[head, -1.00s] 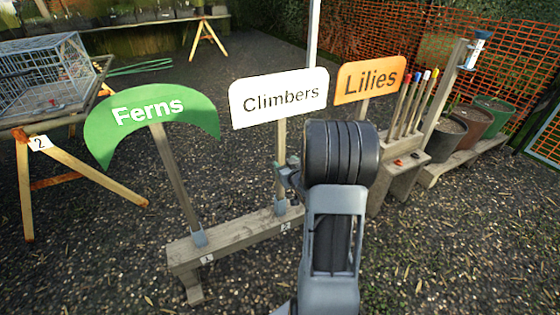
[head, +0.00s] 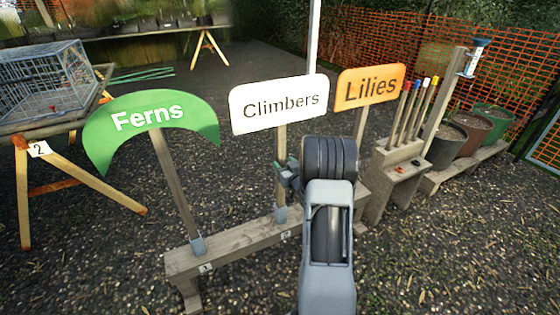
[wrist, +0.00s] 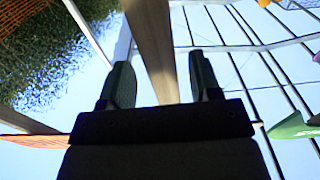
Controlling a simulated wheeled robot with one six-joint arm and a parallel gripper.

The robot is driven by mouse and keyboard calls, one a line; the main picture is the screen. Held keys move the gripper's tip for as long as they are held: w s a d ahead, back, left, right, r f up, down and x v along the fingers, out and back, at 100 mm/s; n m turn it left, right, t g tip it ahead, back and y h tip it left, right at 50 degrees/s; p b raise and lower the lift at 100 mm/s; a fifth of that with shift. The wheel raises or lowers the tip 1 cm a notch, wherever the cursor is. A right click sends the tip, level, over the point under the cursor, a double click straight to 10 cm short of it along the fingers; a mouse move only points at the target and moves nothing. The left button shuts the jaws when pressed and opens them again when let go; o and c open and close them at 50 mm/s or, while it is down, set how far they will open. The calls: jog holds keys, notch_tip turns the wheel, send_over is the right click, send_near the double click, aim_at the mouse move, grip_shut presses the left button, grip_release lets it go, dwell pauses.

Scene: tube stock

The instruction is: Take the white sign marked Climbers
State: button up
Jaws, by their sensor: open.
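The white sign marked Climbers (head: 279,103) stands upright on a wooden post (head: 281,150) in the middle slot of a wooden rail (head: 235,238). My gripper (head: 285,172) is at that post, well below the sign board. In the wrist view my gripper (wrist: 158,82) is open, and the post (wrist: 152,45) runs between its two green-padded fingers. A gap shows between the post and the right finger. The Climbers board does not show clearly in the wrist view. My arm hides part of the rail in the head view.
The green Ferns sign (head: 150,115) stands to the left and the orange Lilies sign (head: 369,86) to the right, both close by. A wire cage (head: 42,80) sits on a trestle table at left. Tools with coloured tops (head: 412,110) stand in a wooden block at right.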

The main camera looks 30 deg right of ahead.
aim_at(282, 133)
jog(key=shift+w+d+b, duration=0.15)
jog(key=shift+w+b, duration=0.15)
jog(key=shift+w, duration=0.85)
jog(key=shift+r, duration=0.1)
jog(key=c, duration=1)
jog(key=shift+o, duration=0.2)
jog(key=shift+r, duration=0.1)
jog(key=shift+r+p, duration=3.6)
jog(key=shift+r, duration=2.55)
